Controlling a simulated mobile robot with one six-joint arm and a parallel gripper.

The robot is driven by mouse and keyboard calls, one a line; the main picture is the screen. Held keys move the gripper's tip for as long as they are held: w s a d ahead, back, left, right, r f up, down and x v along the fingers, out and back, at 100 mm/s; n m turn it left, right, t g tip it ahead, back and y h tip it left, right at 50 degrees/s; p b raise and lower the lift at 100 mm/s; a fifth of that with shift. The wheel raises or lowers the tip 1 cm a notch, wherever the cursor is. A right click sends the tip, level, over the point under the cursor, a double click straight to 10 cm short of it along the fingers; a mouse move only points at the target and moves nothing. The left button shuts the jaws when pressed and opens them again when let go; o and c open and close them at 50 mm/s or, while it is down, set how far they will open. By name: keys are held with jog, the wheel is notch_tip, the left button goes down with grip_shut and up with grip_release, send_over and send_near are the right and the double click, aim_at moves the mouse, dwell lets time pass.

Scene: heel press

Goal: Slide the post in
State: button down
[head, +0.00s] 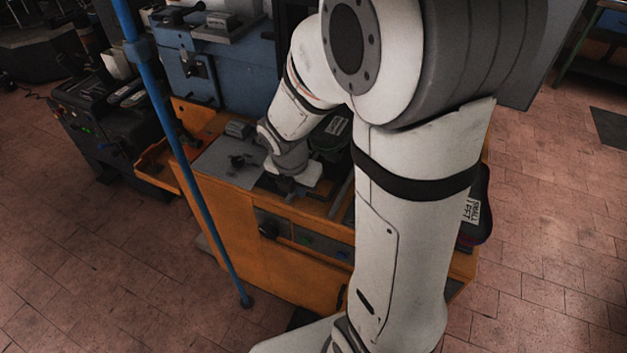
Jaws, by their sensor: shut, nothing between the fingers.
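My gripper (290,193) is low over the top of the orange machine (235,215), near its front edge. It is small and dark in this view. It looks shut, with nothing seen between the fingers. A grey plate (212,163) lies on the machine top left of the gripper, with a small dark fitting (240,161) on it. I cannot pick out the post for certain; it may be hidden behind my arm or gripper. I cannot tell whether the gripper touches anything.
A blue pole (172,130) stands on the floor in front of the machine. A blue-grey machine (225,65) stands behind, and a dark machine (110,130) at the left. A dark labelled object (481,205) shows at the right. My arm hides much of the middle.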

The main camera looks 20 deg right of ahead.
jog(key=w+d+f, duration=0.1)
jog(key=f, duration=0.2)
jog(key=w+d+f, duration=0.1)
jog(key=f, duration=0.2)
jog(key=w+d+f, duration=0.1)
jog(key=w+f, duration=0.1)
jog(key=f, duration=0.2)
jog(key=shift+d+b, duration=0.4)
jog(key=shift+w+d+f, duration=0.1)
jog(key=shift+w+d, duration=0.15)
jog(key=shift+w, duration=0.05)
